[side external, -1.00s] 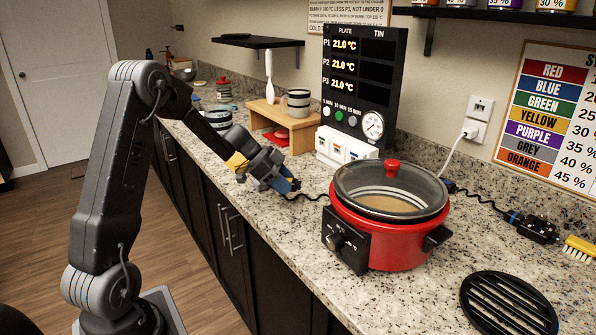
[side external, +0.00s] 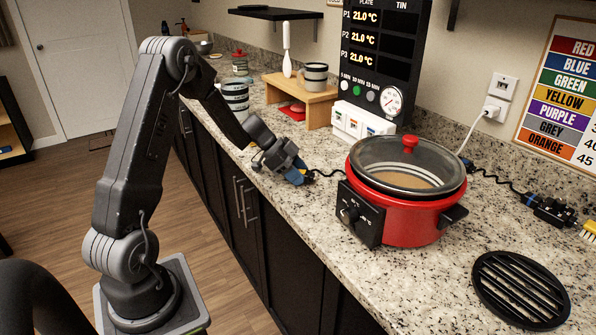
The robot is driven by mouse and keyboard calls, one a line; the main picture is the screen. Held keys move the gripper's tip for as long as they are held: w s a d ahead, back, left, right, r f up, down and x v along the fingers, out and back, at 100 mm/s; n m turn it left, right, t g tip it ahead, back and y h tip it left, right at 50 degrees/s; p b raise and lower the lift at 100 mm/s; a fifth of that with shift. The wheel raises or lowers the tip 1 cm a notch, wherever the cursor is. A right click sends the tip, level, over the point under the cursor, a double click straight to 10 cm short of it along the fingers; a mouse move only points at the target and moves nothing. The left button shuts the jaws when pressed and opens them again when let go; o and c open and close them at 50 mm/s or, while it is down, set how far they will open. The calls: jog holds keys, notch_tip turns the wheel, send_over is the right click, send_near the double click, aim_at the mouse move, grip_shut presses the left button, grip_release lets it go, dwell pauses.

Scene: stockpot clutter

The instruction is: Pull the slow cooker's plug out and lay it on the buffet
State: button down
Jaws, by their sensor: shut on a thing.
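The red slow cooker (side external: 405,215) stands on the speckled stone buffet (side external: 330,225), with a glass lid and a black control box in front. My gripper (side external: 301,178) is low over the buffet, left of the cooker. It is shut on what appears to be the cooker's plug (side external: 309,177), a small dark and blue piece mostly hidden by the fingers. Whether the plug touches the stone cannot be told.
A black trivet (side external: 520,288) lies at right front. A coiled cord leads to a black socket block (side external: 552,211) near the wall. A wall outlet (side external: 490,112) holds a white plug. A wooden stand (side external: 302,100) and white box (side external: 362,121) stand behind my gripper. Bare stone lies around it.

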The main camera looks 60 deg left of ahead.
jog(key=c, duration=0.6)
grip_release()
jog(key=shift+r, duration=0.1)
jog(key=v, duration=1.3)
jog(key=shift+s+a+r, duration=0.2)
jog(key=shift+s+r, duration=0.05)
jog(key=shift+d, duration=0.1)
